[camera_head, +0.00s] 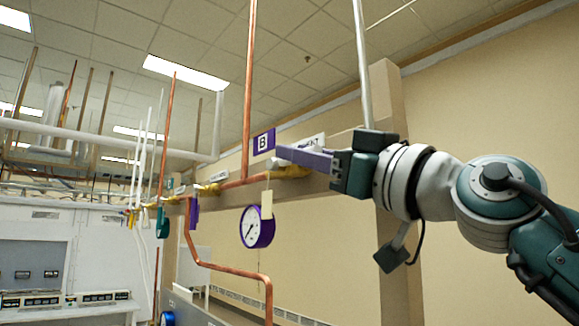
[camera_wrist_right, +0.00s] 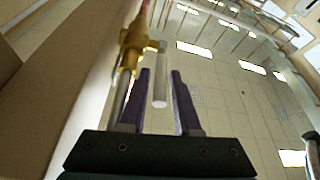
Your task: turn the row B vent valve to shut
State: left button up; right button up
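The row B vent valve shows as a brass body (camera_head: 290,172) on the copper pipe, below a white label (camera_head: 305,143) that my gripper partly hides. In the right wrist view the brass body (camera_wrist_right: 133,45) is left of and beyond the fingertips. A pale grey rod (camera_wrist_right: 159,85), which looks like its handle, points down between the fingers. My right gripper (camera_head: 285,152) has purple fingers pointing left, in front of the valve. It also shows in the wrist view (camera_wrist_right: 161,72), open, with a gap on each side of the rod. My left gripper is not in view.
A purple sign B (camera_head: 264,142) hangs above the pipe. A purple-rimmed gauge (camera_head: 257,228) with a cream tag (camera_head: 266,205) hangs below it. Purple (camera_head: 194,212) and teal (camera_head: 162,222) handles hang farther left. A copper pipe (camera_head: 249,90) and a beige post (camera_head: 385,100) stand close by.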

jog(key=shift+c, duration=0.3)
grip_shut()
dwell(1.1)
